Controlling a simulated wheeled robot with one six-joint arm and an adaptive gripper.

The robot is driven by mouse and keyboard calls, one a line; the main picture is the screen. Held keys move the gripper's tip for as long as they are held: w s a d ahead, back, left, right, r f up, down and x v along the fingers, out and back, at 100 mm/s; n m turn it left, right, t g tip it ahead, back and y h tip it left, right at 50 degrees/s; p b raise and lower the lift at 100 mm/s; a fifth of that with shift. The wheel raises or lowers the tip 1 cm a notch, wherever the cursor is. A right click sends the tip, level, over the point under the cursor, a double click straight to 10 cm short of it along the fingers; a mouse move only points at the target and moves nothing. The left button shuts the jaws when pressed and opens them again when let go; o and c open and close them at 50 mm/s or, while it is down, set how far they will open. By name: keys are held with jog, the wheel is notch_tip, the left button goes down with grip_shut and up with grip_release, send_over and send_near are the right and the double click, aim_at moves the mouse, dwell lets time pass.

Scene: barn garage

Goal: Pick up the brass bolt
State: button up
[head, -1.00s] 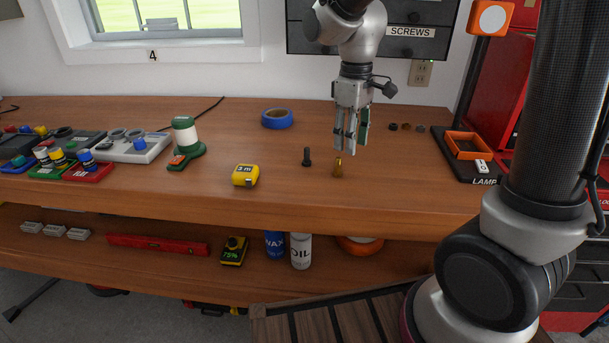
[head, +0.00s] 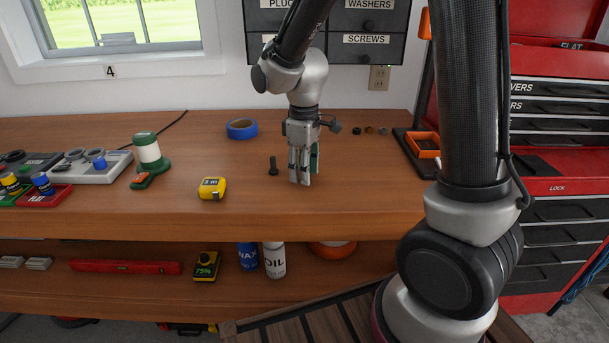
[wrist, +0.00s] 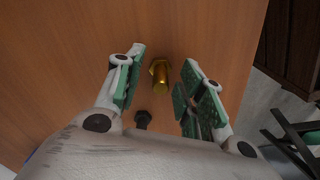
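The brass bolt (wrist: 160,74) stands on the workbench (head: 340,205), seen in the wrist view between my gripper's two green-padded fingers. Gaps show on both sides of it, so the fingers do not appear to touch it. My gripper (wrist: 165,60) is open. In the head view my gripper (head: 300,182) points down at the bench with its fingertips close to the surface, and the brass bolt is hidden behind the fingers. A black bolt (head: 273,166) stands just left of the gripper; part of it shows in the wrist view (wrist: 143,118).
Small round parts (head: 369,130) and an orange tray (head: 424,145) are to the right. Drawers (head: 366,48) hang behind. The bench front is clear.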

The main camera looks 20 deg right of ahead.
grip_shut()
jog(key=shift+r, duration=0.1)
